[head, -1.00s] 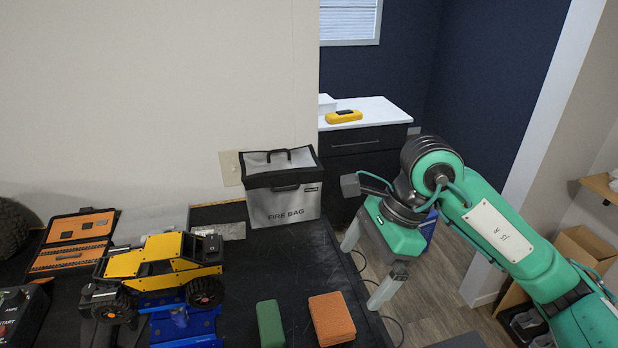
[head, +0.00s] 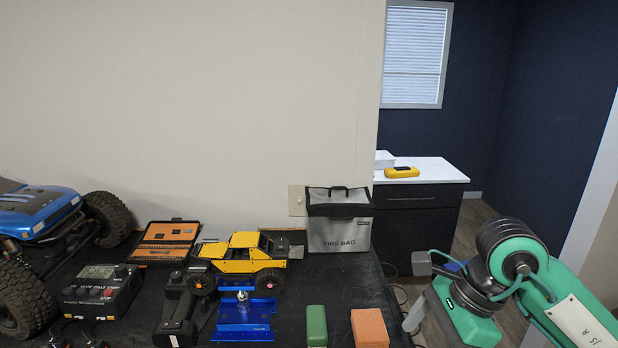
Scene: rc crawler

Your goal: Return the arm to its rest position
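My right arm shows at the lower right, green with a dark wrist. Its gripper (head: 412,322) hangs low past the right edge of the table. One grey finger shows; the rest is cut off by the bottom of the picture, so its opening is hidden. No object shows at the visible finger. My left gripper is not in view.
On the black table (head: 290,290) are a yellow crawler (head: 240,260), a blue stand (head: 243,325), a green block (head: 316,326), an orange block (head: 369,328), a fire bag (head: 339,232), a charger (head: 100,292), an orange toolkit (head: 167,243) and a large blue truck (head: 38,212).

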